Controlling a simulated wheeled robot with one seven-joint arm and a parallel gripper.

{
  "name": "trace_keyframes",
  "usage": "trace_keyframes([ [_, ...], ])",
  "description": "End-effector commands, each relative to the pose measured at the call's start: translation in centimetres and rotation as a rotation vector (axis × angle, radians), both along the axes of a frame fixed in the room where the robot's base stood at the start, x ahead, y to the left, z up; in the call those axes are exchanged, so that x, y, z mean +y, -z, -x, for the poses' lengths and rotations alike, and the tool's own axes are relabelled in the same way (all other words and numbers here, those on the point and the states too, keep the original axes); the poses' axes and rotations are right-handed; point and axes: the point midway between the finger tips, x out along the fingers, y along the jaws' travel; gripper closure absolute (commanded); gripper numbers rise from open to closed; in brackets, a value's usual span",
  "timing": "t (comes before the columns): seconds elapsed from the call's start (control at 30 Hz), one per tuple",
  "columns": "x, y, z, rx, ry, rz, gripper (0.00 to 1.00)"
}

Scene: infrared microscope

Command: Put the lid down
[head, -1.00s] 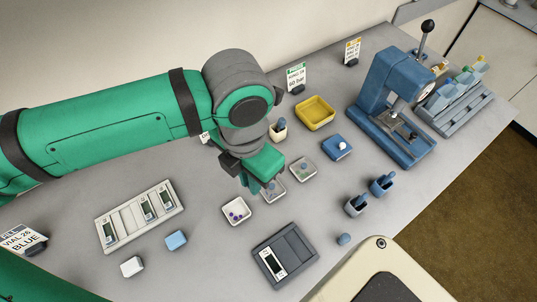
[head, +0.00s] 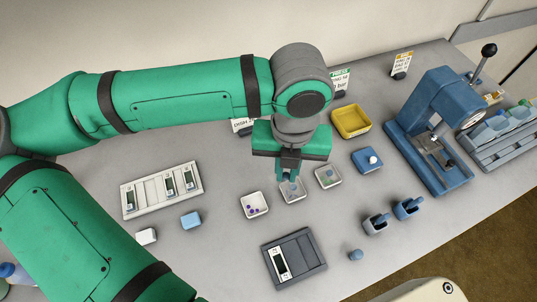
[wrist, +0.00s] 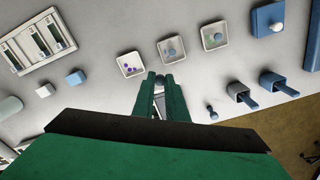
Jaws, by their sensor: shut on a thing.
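My gripper (head: 288,174) points down above the row of small white dishes, over the middle dish (head: 292,196). In the wrist view, its fingers (wrist: 159,84) are closed around a small grey, rounded piece (wrist: 159,80), which appears to be the lid. Its lower part is hidden by the fingers. The middle dish also shows in the wrist view (wrist: 171,60), just beyond the fingertips, with a greyish round thing in it. I cannot tell whether the held piece touches anything.
A dish with purple bits (head: 254,205) and another dish (head: 328,177) flank the middle one. A blue block with a white knob (head: 367,160), a yellow tray (head: 351,121) and a blue press (head: 435,130) stand right.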

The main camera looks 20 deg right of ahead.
Motion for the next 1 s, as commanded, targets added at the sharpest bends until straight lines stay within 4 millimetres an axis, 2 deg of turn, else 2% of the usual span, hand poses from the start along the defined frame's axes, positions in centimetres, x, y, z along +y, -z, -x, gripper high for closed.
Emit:
trace_keyframes([
  [0.13, 0.0, 0.2, -0.5, 0.000, -0.081, 0.001, 1.00],
  [0.23, -0.1, 0.7, -1.5, 0.002, -0.097, 0.001, 1.00],
  [0.63, -0.7, 4.5, -9.7, 0.004, -0.093, 0.000, 1.00],
  [0.8, -1.0, 7.4, -11.8, 0.002, -0.091, 0.001, 1.00],
  [1.0, -1.1, 9.0, -13.2, 0.000, -0.089, 0.001, 1.00],
])
